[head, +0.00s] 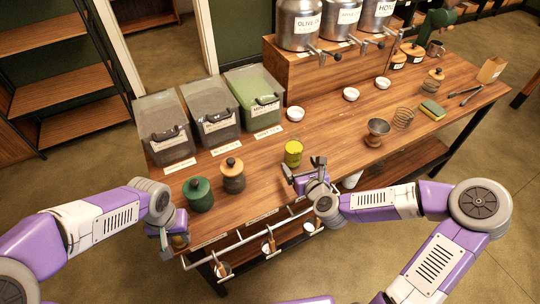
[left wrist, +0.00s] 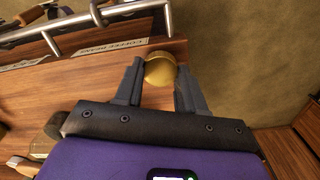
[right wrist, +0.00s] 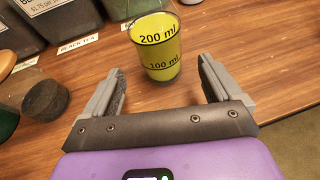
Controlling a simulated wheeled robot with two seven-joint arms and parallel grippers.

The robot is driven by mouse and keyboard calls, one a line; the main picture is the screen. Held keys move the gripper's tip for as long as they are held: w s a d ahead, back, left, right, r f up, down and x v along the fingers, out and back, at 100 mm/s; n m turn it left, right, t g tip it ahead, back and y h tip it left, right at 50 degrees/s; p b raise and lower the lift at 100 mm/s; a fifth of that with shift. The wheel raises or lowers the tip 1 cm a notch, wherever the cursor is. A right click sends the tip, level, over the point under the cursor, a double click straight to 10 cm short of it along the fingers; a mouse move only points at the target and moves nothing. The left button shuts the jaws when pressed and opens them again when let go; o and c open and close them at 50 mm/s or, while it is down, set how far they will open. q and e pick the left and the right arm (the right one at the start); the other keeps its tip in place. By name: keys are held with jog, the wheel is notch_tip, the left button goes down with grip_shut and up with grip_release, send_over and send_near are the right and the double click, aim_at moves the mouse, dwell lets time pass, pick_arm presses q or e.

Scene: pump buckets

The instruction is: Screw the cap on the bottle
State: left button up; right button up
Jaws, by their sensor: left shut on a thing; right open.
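The bottle appears as a yellow-green clear container (head: 293,153) standing upright on the wooden table. In the right wrist view it (right wrist: 157,45) shows 200 ml and 100 ml marks. My right gripper (head: 302,168) is open just in front of it, its fingers apart and empty. My left gripper (head: 168,238) is low at the table's left front corner, shut on a round gold cap (left wrist: 160,69). The cap (head: 180,241) is partly hidden by the gripper in the head view. The cap is well apart from the container.
A green jar (head: 200,195) and a brown jar (head: 233,177) stand left of the container. Clear bins (head: 210,115) line the back left. A metal rail (head: 250,238) runs along the table's front edge. A brown dripper (head: 377,131) stands to the right.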

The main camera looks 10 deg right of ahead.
aim_at(297, 157)
jog(key=shift+w, duration=0.6)
pick_arm(q)
jog(key=shift+f, duration=0.1)
jog(key=shift+f+b, duration=0.65)
jog(key=shift+b, duration=0.05)
pick_arm(e)
jog(key=shift+w+a+f, duration=0.1)
jog(key=shift+w+a, duration=0.05)
jog(key=shift+w, duration=0.7)
jog(key=shift+w+a+f, duration=0.1)
jog(key=shift+w+a, duration=0.05)
jog(key=shift+w, duration=0.75)
jog(key=shift+w+a, duration=0.15)
jog(key=shift+w, duration=0.7)
jog(key=shift+r, duration=0.1)
jog(key=c, duration=1.5)
